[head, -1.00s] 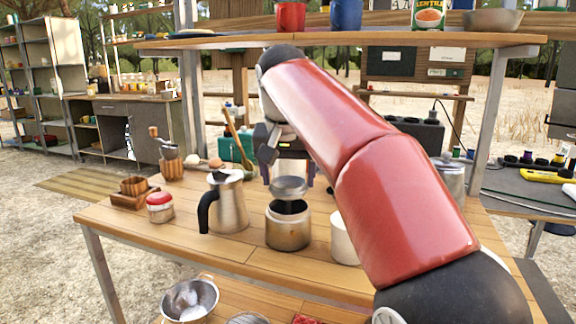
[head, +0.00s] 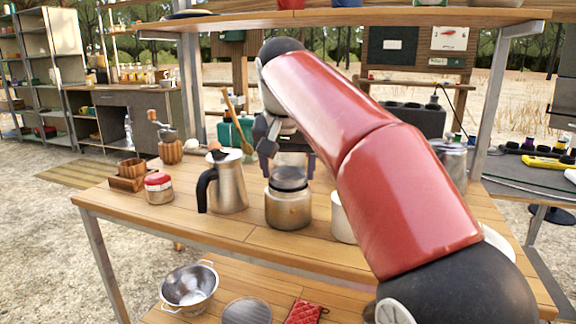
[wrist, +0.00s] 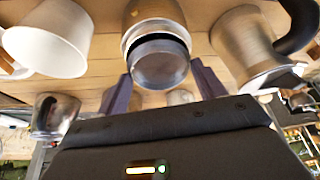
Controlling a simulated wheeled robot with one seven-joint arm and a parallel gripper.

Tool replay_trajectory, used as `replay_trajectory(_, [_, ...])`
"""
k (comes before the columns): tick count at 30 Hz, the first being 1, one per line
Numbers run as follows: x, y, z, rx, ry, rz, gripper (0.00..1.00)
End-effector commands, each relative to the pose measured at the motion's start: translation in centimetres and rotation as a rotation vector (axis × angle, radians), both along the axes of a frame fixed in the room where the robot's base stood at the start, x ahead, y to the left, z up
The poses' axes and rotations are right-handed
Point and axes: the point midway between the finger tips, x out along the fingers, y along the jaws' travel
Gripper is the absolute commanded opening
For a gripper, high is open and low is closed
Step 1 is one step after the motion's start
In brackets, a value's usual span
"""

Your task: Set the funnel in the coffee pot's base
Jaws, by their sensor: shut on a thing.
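The coffee pot's base (head: 288,208) is a round metal vessel standing upright on the table. My gripper (head: 287,160) is above it, shut on the grey metal funnel (head: 289,179). The funnel is upright, with its lower part at or just inside the base's mouth; I cannot tell whether it is seated. In the wrist view the funnel's round face (wrist: 160,66) lies between my two fingers (wrist: 163,84), and the base (wrist: 153,14) shows behind it, partly hidden. The pot's silver upper part (head: 228,186), with a black handle, stands to the left of the base.
A white cup (head: 342,218) stands close right of the base, partly behind my arm. A red-lidded jar (head: 158,188), a wooden box (head: 128,178) and a grinder (head: 170,148) stand at the left. The wooden table (head: 240,236) has bare room in front. A shelf (head: 350,16) runs overhead.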

Motion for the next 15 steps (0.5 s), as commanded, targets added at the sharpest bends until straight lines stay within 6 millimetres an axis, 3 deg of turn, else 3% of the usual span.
replay_trajectory(2, [0.06,-0.02,-0.65,-0.006,0.016,-0.002,0.34])
replay_trajectory(3, [0.05,-0.03,-0.67,-0.005,0.017,-0.002,0.71])
replay_trajectory(6, [0.07,-0.02,-0.62,-0.006,0.015,-0.002,0.84])
replay_trajectory(9, [0.05,-0.03,-0.48,-0.004,0.011,-0.002,0.94])
replay_trajectory(15, [0.03,-0.02,-0.34,-0.003,0.008,-0.002,0.94])
